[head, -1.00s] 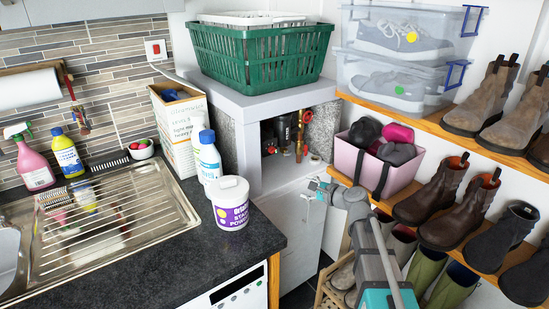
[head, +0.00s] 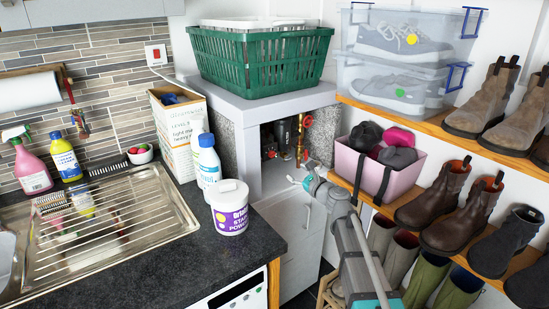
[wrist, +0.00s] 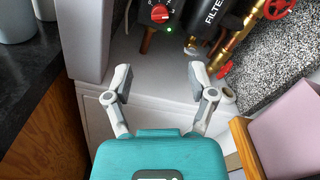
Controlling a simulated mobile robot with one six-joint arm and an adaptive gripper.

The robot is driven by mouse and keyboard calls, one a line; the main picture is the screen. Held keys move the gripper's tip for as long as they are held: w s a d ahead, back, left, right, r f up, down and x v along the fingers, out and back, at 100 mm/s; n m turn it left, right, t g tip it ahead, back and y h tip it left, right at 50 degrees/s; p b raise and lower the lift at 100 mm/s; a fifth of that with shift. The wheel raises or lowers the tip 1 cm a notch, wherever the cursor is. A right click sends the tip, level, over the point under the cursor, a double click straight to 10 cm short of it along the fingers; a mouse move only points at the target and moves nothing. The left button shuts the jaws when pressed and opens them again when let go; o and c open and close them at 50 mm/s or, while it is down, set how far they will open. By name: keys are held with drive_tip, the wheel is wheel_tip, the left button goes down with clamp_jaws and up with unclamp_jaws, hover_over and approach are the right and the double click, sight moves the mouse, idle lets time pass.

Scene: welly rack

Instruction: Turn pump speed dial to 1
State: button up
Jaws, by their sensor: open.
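The pump's red round speed dial (wrist: 160,13) shows at the top of the wrist view, with a white mark on its face and a small green light just below it. Its setting is too small to read. In the head view the pump (head: 270,154) sits inside the open cupboard, small and partly in shadow. My gripper (wrist: 160,84) is open and empty, its two fingers spread below the dial in the picture and apart from it. In the head view my gripper (head: 301,178) is at the front of the cupboard opening.
A black filter (wrist: 208,20), brass pipe and red valve wheel (wrist: 278,8) stand right of the dial. A grey side panel (wrist: 88,38) bounds the left. A pink tote (head: 385,168) and boot shelves are close on the right; the dark worktop (head: 160,255) is left.

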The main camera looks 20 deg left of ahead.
sight(274, 156)
drive_tip(key=x, duration=1.3)
drive_tip(key=shift+w+a, duration=0.15)
drive_tip(key=shift+a, duration=0.05)
clamp_jaws()
